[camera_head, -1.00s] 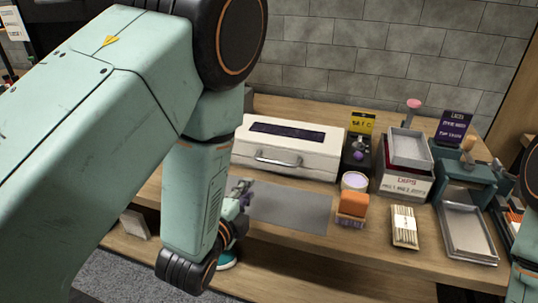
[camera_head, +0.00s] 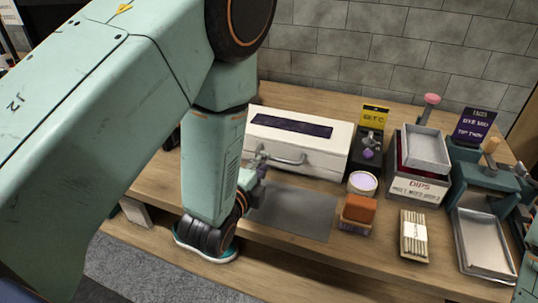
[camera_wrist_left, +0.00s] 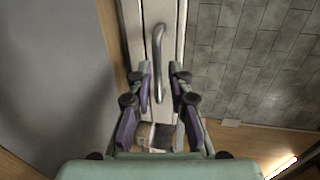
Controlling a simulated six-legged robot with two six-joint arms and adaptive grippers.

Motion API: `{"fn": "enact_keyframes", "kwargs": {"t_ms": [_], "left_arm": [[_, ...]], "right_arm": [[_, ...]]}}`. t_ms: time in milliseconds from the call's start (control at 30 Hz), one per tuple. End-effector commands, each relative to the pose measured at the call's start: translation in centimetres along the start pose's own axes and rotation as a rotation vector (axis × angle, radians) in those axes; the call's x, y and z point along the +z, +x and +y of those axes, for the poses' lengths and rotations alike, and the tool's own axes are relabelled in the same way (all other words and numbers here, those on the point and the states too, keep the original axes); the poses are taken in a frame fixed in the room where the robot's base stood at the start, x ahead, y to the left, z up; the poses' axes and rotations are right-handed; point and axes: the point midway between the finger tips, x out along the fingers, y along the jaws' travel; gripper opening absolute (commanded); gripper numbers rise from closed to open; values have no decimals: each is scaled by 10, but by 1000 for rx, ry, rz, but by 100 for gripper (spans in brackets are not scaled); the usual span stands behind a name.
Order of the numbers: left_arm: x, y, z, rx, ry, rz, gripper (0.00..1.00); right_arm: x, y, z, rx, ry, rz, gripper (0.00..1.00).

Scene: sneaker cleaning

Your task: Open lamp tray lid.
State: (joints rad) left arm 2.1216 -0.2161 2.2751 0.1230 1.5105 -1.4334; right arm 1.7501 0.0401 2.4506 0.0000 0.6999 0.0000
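The lamp tray is a white box (camera_head: 262,148) with a dark slot (camera_head: 291,124) on top and a metal bar handle (camera_head: 288,160) on its front; its lid looks shut. The handle (camera_wrist_left: 158,62) also shows in the left wrist view, running lengthwise between the finger pads. My left gripper (camera_head: 258,166) is just in front of the box, largely hidden by its arm. In the left wrist view the left gripper (camera_wrist_left: 160,84) is open, its fingers on either side of the handle's end with gaps. Contact cannot be judged. My right gripper cannot be made out.
A grey mat (camera_head: 292,213) lies before the box. To the right are an orange block (camera_head: 359,208), a round tub (camera_head: 362,183), a DIPS box (camera_head: 416,187), a bundle of sticks (camera_head: 413,235) and a metal tray (camera_head: 484,242). A teal-soled shoe (camera_head: 222,255) shows beneath my left arm.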

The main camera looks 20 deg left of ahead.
Motion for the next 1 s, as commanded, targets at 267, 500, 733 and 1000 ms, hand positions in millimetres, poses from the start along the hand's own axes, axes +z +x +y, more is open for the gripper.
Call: {"fn": "enact_keyframes", "kwargs": {"t_ms": [267, 500, 733, 1000], "left_arm": [[0, 37, 1, 1, -1, -1, 19], [0, 47, 0, 2, 0, 0, 19], [0, 49, 0, 1, 0, 0, 14], [0, 48, 0, 3, 0, 1, 0]], "right_arm": [[0, 4, 0, 0, 0, 0, 40], [0, 4, 0, 0, 0, 0, 40], [0, 4, 0, 0, 0, 0, 40], [0, 4, 0, 0, 0, 1, 40]]}}
